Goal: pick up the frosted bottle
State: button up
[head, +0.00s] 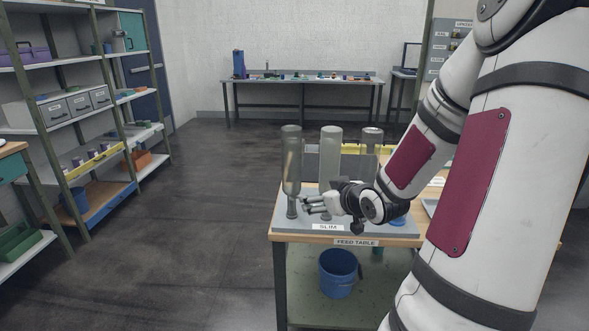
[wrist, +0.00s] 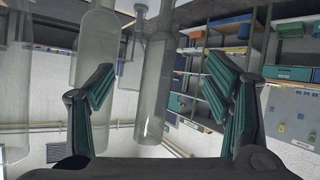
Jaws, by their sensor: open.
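Three bottles stand upside down, necks low, on a grey base (head: 290,222) marked SLIM. The left bottle (head: 291,165) is greyish and see-through. The middle bottle (head: 330,148) looks paler and milkier. The right bottle (head: 372,137) is partly hidden behind my arm. In the wrist view a slim bottle (wrist: 152,90) shows between the open fingers (wrist: 158,85), apart from both; larger bottles (wrist: 95,45) are at left.
The base sits on the feed table (head: 300,238), with a blue bucket (head: 338,275) on its lower shelf. My arm covers the table's right side. Loaded shelves (head: 70,115) stand at left; a long bench (head: 300,82) is at the back. The floor between is clear.

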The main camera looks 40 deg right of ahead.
aim_at(335, 160)
jog(key=s+d+r+m+t+h+b, duration=0.25)
jog(key=s+d+r+t, duration=0.2)
jog(key=d, duration=0.25)
jog(key=shift+h, duration=0.25)
jog(key=b+x, duration=0.2)
jog(key=x, duration=1.1)
jog(key=shift+w+r, duration=0.15)
jog(key=shift+w, duration=0.05)
jog(key=shift+c, duration=0.2)
